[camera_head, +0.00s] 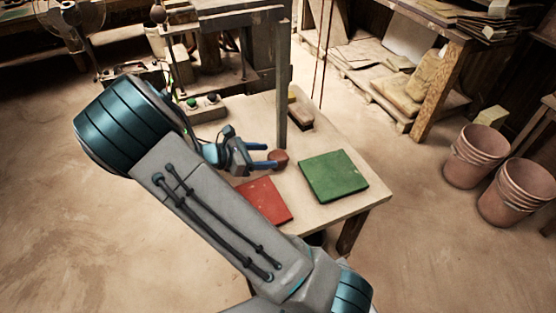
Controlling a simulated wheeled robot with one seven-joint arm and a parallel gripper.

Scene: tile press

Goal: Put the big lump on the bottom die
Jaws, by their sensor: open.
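A reddish-brown lump (278,158) sits on the light tabletop, left of the green square. My gripper (267,156) is open, with its two blue fingers pointing right at the lump. The fingertips are at or very near its left side; I cannot tell whether they touch it. No lump is seen lifted. The press (240,20) stands at the table's back left with a grey frame and post. I cannot make out the bottom die; my arm covers part of that area.
A red square (264,200) and a green square (333,175) lie on the table (355,203). A button box (205,108) is at the back left. Terracotta pots (476,155) stand on the floor right.

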